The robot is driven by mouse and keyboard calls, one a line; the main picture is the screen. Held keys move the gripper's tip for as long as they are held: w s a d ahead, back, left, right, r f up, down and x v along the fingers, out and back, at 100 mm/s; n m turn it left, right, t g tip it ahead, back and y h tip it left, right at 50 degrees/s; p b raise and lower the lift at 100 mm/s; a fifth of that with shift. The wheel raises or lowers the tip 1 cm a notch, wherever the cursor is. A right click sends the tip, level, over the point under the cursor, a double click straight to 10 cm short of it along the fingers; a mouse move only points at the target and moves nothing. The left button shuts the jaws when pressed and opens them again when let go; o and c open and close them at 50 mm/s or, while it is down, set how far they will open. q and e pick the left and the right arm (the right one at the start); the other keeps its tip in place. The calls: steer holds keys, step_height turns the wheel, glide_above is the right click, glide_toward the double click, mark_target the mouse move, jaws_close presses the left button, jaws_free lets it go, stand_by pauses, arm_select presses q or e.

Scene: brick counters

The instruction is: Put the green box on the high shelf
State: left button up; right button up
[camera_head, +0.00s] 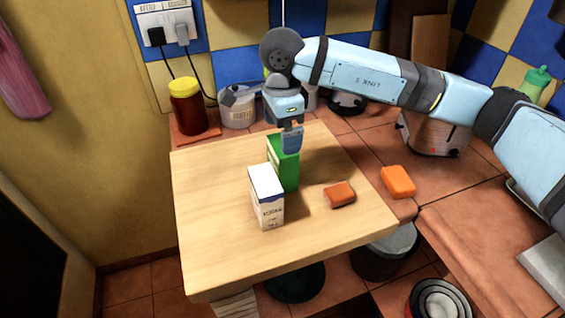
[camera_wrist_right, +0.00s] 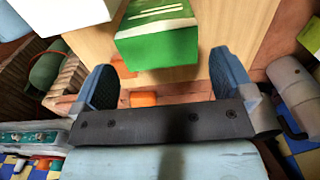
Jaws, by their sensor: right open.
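The green box (camera_head: 286,165) stands upright on the wooden table, partly hidden by a white carton (camera_head: 266,197) in front of it. My right gripper (camera_head: 291,142) comes down from above, at the box's top far edge. In the right wrist view the two fingers (camera_wrist_right: 163,62) are spread apart, and the green box (camera_wrist_right: 157,36) lies ahead, lined up with the gap between the fingertips. I cannot tell whether a finger touches it. My left gripper is not in view. I cannot make out the high shelf.
An orange-brown block (camera_head: 340,194) lies on the table and an orange sponge-like block (camera_head: 398,181) on the tiled counter. A red jar (camera_head: 187,106) and a white pot (camera_head: 239,106) stand behind the table. A toaster (camera_head: 437,134) stands right. The table's left side is clear.

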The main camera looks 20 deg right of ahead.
mark_target(283, 163)
step_height(283, 163, down, 4)
steer(key=shift+s+f, duration=0.1)
steer(key=shift+f, duration=0.1)
steer(key=c, duration=1)
steer(key=shift+r, duration=0.15)
